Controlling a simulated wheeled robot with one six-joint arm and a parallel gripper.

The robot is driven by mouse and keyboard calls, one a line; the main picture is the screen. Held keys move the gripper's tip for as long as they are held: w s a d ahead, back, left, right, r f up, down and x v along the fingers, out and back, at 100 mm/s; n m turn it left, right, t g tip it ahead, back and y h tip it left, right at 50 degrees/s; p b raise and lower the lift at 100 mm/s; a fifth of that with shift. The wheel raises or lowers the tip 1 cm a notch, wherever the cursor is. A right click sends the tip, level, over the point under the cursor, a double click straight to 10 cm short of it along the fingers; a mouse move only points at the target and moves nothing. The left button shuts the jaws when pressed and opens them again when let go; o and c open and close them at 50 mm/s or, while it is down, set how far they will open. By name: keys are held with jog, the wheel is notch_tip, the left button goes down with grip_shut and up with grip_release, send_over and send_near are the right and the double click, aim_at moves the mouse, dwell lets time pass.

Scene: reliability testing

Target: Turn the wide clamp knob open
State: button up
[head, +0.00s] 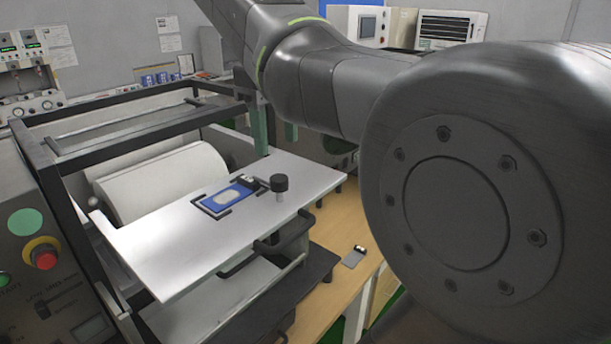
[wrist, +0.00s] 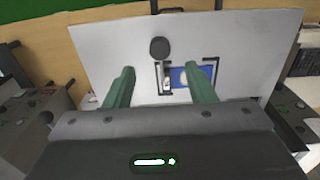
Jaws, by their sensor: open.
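The wide clamp knob is a dark round knob (head: 279,184) on a short pale stem, standing on a white plate (head: 160,245) in the head view. Beside it, a blue card-like piece (head: 228,196) lies in a dark corner-bracket holder on the plate. In the wrist view the knob (wrist: 159,47) is beyond my gripper (wrist: 162,82), between the lines of its two green fingers and apart from them. My gripper is open and empty. In the head view the green fingers show partly above the plate's back edge; my arm hides the rest of the gripper.
A dark frame (head: 50,190) stands over a white roller (head: 165,185) behind the plate. A red button (head: 43,257) is on a panel at left. A dark handle (head: 250,258) juts below the plate's front edge. A small card (head: 354,257) lies on the wooden table.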

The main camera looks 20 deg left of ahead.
aim_at(279, 177)
notch_tip(279, 177, down, 7)
jog(key=shift+f, duration=0.1)
dwell(0.3)
jog(key=c, duration=1)
jog(key=shift+o, duration=0.2)
